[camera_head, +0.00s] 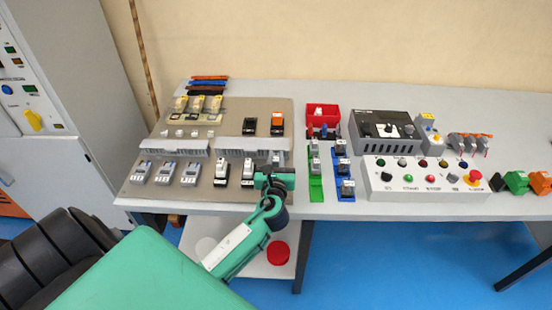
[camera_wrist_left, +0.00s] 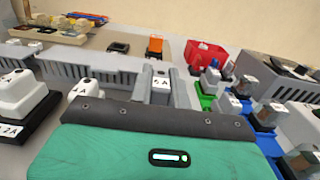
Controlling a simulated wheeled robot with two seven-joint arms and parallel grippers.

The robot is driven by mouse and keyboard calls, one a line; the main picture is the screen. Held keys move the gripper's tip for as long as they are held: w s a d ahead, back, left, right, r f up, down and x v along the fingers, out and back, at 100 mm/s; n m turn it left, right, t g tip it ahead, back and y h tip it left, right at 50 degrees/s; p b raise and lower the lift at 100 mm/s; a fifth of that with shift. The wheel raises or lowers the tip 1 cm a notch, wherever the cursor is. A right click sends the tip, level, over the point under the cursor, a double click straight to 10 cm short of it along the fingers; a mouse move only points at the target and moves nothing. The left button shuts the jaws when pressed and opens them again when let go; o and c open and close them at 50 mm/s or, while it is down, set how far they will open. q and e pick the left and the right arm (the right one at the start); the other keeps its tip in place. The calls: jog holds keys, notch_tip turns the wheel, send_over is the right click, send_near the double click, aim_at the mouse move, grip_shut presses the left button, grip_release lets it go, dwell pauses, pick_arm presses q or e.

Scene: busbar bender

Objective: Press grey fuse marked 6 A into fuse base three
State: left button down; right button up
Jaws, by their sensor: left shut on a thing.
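My left gripper (camera_head: 275,177) is at the front right of the beige board (camera_head: 205,143). It is shut on a grey fuse; a small labelled face (camera_wrist_left: 160,82) shows between the fingers in the left wrist view, too small to read surely. The fuse is at the right end of a row where two white fuses (camera_head: 222,170) (camera_head: 248,170) sit in black bases. The base under my gripper is hidden, so I cannot tell whether the fuse touches it or how deep it sits. My right gripper is not in view.
Grey slotted ducts (camera_head: 250,149) run just behind the row. A green rail (camera_head: 316,188) and a blue rail (camera_head: 345,195) with several small parts stand close on the right.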

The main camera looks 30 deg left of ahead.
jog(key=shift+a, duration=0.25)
pick_arm(q)
jog(key=shift+p, duration=0.3)
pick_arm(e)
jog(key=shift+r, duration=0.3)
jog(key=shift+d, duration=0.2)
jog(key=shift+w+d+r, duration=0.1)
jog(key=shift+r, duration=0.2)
pick_arm(q)
jog(key=shift+p, duration=0.3)
